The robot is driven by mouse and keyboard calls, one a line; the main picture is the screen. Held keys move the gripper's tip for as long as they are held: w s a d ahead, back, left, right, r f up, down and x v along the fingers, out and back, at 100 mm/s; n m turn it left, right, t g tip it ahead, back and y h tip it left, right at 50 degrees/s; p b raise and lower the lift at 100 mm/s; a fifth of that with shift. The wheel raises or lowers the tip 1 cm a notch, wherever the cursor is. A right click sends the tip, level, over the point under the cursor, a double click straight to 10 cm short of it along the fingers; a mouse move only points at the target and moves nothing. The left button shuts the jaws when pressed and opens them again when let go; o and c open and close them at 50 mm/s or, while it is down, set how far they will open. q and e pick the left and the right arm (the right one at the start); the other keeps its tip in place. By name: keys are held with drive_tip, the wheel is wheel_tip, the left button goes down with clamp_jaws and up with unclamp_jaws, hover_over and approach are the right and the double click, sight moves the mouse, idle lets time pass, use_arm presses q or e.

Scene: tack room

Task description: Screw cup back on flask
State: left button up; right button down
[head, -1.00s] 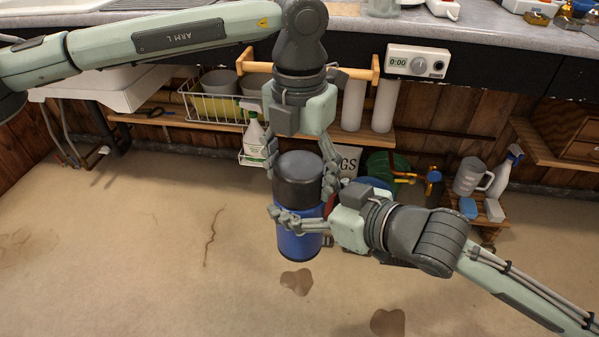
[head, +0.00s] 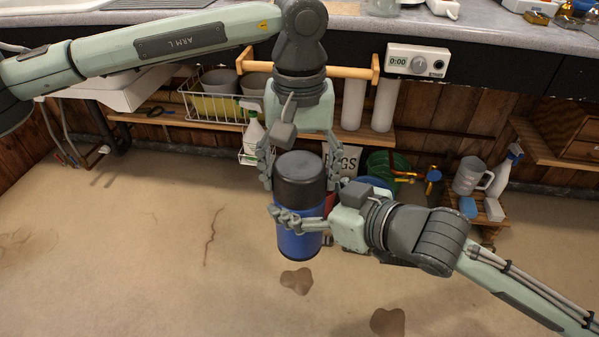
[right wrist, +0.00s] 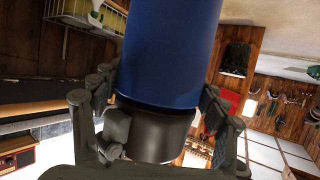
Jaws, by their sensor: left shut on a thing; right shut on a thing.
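The blue flask (head: 298,245) stands upright in mid-air above the floor, with the dark grey cup (head: 299,180) on its top end. The cup and the flask are in line, with no visible gap; how far the thread is engaged cannot be seen. My left gripper (head: 297,172) comes down from above and is shut on the cup, a finger on either side. My right gripper (head: 299,220) comes in from the right and is shut around the blue body; its far finger is mostly hidden. The right wrist view also shows the blue body (right wrist: 170,55) and the dark cup (right wrist: 158,132).
Behind are a wire basket (head: 215,108), a spray bottle (head: 253,132), a wooden rail (head: 310,70) and a timer (head: 416,62) below the grey counter (head: 450,28). A low stand with a jug (head: 470,176) is at right. The floor (head: 130,250) at left is clear.

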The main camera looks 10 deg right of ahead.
sight(299, 164)
use_arm(q)
drive_tip(key=m, duration=0.7)
drive_tip(key=o, duration=1.3)
drive_tip(key=shift+r, duration=2.3)
drive_tip(key=shift+c, duration=0.6)
